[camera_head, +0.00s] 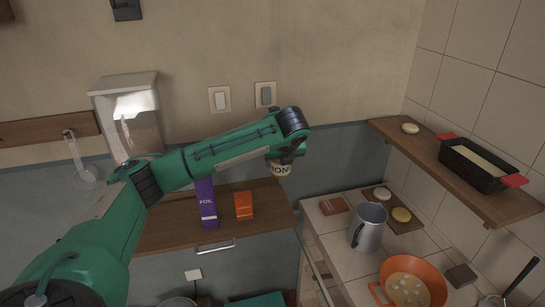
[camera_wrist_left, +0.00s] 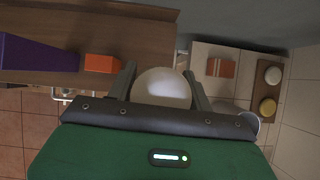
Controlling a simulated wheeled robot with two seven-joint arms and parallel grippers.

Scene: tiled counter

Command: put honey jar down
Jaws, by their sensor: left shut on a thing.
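The honey jar (camera_head: 281,170) is a small pale jar with dark lettering, partly hidden by my gripper in the head view. In the left wrist view its round pale top (camera_wrist_left: 161,88) sits between the two fingers. My left gripper (camera_head: 286,158) is shut on the jar and holds it up, near the right end of the wooden shelf (camera_head: 165,228) in the picture. In the left wrist view the left gripper (camera_wrist_left: 163,82) has a finger on each side of the jar. My right gripper is not in view.
A purple foil box (camera_head: 207,205) and an orange box (camera_head: 243,206) stand on the wooden shelf. The tiled counter (camera_head: 335,237) at right holds a grey pitcher (camera_head: 368,228), an orange pan (camera_head: 428,271) and a small board with round items. A wall shelf (camera_head: 425,157) bears a loaf tin (camera_head: 475,168).

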